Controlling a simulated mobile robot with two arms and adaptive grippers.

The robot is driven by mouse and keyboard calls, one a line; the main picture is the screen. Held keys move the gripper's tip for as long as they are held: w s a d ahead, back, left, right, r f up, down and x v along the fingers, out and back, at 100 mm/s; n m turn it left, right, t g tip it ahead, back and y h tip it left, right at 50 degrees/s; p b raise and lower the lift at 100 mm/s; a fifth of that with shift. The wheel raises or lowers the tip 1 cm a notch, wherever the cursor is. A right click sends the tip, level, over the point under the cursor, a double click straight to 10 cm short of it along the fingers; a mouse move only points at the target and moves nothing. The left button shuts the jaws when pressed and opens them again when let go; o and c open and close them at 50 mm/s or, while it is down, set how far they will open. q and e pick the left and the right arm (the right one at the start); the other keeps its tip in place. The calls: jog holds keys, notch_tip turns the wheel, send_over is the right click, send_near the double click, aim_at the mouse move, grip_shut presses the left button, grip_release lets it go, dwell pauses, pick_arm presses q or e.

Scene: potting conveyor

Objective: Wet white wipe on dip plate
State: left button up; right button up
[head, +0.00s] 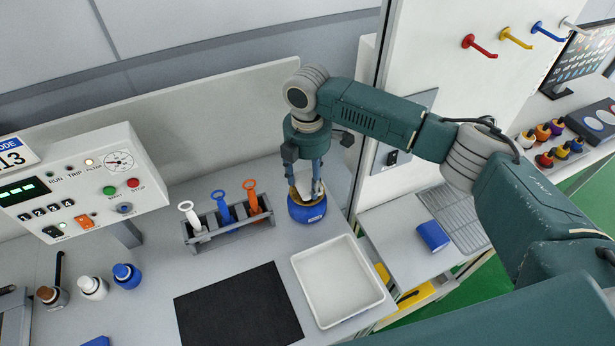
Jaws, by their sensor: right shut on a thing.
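A blue dispenser can (307,212) stands upright on the bench, right of the ring-handled tools. The yellowish dip plate (293,194) on its top is partly hidden by my fingers. My right gripper (307,185) points down over the can, shut on the white wipe (304,184). The wipe is at the plate; I cannot tell whether it presses on it. My left gripper is not in view.
A grey rack (232,232) holds white, blue and orange ring-handled tools left of the can. A white tray (337,320) and a black mat (238,305) lie in front. Small bottles (93,287) and a control box (80,180) stand at left.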

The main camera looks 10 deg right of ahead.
aim_at(308, 182)
jog(key=shift+f+b, duration=0.3)
jog(key=shift+f, duration=0.8)
dwell(1.3)
jog(key=shift+r, duration=0.1)
notch_tip(308, 182, up, 5)
jog(key=p, duration=0.5)
jog(key=shift+r+p, duration=0.7)
jog(key=shift+r, duration=0.25)
